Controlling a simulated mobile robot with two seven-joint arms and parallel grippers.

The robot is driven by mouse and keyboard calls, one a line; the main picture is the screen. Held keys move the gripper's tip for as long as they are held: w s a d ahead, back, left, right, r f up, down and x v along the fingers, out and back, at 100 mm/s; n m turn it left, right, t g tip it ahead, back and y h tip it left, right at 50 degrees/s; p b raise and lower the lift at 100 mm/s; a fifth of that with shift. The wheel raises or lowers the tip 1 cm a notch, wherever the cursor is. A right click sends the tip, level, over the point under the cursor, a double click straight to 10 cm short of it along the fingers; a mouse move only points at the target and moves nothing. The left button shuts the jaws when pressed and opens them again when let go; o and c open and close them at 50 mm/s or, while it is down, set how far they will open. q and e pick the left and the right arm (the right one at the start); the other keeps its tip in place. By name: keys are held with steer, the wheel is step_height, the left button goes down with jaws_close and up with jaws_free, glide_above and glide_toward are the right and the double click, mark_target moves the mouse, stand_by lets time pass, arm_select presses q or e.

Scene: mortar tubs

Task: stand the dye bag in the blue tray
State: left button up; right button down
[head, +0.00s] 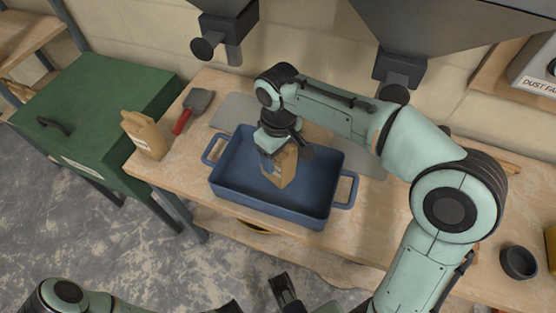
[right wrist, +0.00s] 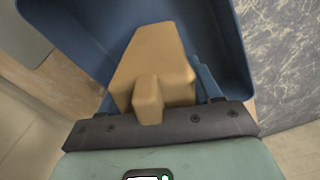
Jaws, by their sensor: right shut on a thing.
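The blue tray (head: 232,196) sits on the wooden bench, and part of its inside shows in the right wrist view (right wrist: 235,75). My right gripper (head: 284,150) points down into the tray, shut on a tan bag (head: 281,170). The bag also shows between the fingers in the right wrist view (right wrist: 150,60). It is roughly upright inside the tray walls; I cannot tell whether its base touches the tray floor. Its label is mostly hidden. My left gripper (head: 284,291) is partly in view at the bottom edge, away from the tray.
A second tan bag (head: 146,136) stands on the bench left of the tray. A red-handled trowel (head: 191,109) lies behind it. A green lidded box (head: 95,110) is at left. Dark hoppers (head: 396,68) hang above the bench back. A dark cup (head: 518,262) stands at right.

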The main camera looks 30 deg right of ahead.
steer(key=shift+f, duration=1.25)
steer(key=shift+c, duration=1)
jaws_free()
steer(key=shift+f+b, duration=0.2)
steer(key=shift+b, duration=0.1)
step_height(320, 180, up, 12)
steer(key=p, duration=0.3)
steer(key=shift+f, duration=0.1)
steer(key=shift+r, duration=0.3)
